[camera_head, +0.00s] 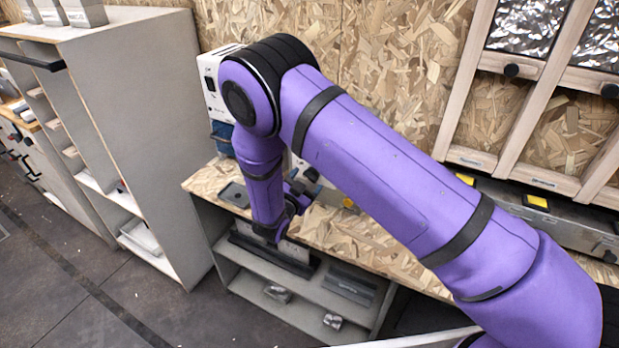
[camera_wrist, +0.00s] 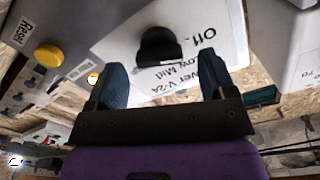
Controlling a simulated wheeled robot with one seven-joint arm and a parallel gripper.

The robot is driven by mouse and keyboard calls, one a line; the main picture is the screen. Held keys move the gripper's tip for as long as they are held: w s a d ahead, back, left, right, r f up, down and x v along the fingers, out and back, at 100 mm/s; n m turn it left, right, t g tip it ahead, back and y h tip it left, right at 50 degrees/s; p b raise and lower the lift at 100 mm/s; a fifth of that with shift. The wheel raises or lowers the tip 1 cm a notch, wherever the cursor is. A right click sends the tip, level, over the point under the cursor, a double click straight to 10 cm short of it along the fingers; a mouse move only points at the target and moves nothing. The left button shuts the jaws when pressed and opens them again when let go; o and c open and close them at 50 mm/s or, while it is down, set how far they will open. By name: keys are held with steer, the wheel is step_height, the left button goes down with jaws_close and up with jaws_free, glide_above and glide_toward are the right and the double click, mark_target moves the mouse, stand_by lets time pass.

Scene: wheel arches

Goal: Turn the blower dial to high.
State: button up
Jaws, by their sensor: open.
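The blower dial is a black knob (camera_wrist: 158,45) on a white panel (camera_wrist: 125,40) in the wrist view. The panel looks tilted in this view, and any "High" mark is not readable. My gripper (camera_wrist: 162,72) is open, with one dark finger on each side below the knob. The knob lies just past the fingertips, between their lines, and nothing is held. In the head view my gripper (camera_head: 303,190) is above the workbench, partly hidden by my purple arm.
A yellow button (camera_wrist: 48,55) by a "Reset" label is left of the dial panel. The wooden bench top (camera_head: 345,232) has open shelves below. A white box (camera_head: 209,75) stands at its back left, and a tall grey cabinet (camera_head: 150,110) stands further left.

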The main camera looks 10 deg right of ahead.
mark_target(311, 176)
steer(key=shift+x, duration=1.4)
steer(key=c, duration=0.9)
steer(key=shift+c, duration=0.2)
